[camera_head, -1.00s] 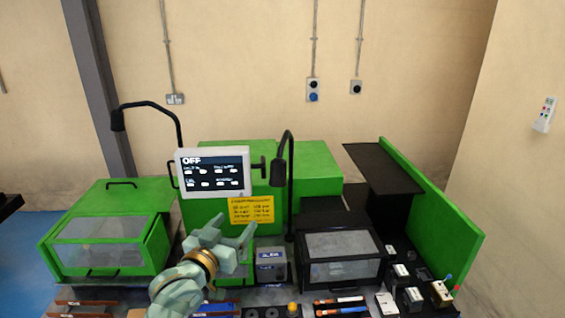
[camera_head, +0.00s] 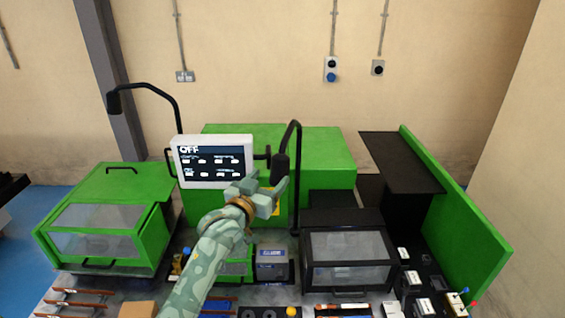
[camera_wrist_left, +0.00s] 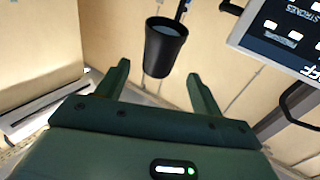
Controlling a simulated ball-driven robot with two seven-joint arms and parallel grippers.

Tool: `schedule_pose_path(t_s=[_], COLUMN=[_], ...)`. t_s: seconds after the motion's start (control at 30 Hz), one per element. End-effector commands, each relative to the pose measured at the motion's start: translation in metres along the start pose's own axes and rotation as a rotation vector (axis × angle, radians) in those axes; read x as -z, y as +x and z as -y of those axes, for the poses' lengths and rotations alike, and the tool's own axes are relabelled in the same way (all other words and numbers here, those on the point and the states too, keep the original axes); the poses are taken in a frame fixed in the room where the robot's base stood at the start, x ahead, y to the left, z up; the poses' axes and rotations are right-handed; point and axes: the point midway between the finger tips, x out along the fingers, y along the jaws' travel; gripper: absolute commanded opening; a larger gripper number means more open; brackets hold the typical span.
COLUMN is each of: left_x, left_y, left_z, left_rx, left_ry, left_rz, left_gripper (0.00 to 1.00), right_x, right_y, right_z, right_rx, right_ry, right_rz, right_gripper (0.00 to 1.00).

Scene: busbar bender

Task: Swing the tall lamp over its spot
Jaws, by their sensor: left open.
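A tall black lamp (camera_head: 297,150) stands right of the screen, with a post that curves over at the top. Its dark cup-shaped head (camera_head: 279,168) hangs on the left side of the post, close to the screen. My left gripper (camera_head: 268,187) is open, with its fingers just below and around the level of that head. In the left wrist view the lamp head (camera_wrist_left: 163,48) appears beyond and between the two open fingertips (camera_wrist_left: 160,82), with no clear contact. My right gripper is not in view.
The screen (camera_head: 214,161) reading OFF is close left of the gripper. A second black lamp (camera_head: 150,88) arches at the left. A green-framed guard (camera_head: 105,205) and a black windowed box (camera_head: 345,250) flank the work area. Small parts lie along the front.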

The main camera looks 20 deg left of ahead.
Motion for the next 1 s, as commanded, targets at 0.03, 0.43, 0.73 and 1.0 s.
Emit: schedule_pose_path(t_s=[0.03, 0.43, 0.73, 1.0], left_x=[0.002, 0.0, 0.0, 0.0], left_y=[0.014, 0.081, 0.086, 0.086], left_z=[0.0, 0.0, 0.0, 0.0], left_rx=[0.0, 0.0, 0.0, 0.0], left_ry=[-0.001, 0.0, 0.0, 0.0], left_rz=[-0.002, 0.0, 0.0, 0.0], left_gripper=[0.67, 0.67, 0.67, 0.06], right_x=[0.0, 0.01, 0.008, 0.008], right_y=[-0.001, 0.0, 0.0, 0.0], right_z=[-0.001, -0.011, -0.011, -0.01], right_rx=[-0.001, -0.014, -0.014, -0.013], right_ry=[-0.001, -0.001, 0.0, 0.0], right_rz=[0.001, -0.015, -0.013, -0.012], right_gripper=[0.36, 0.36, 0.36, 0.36])
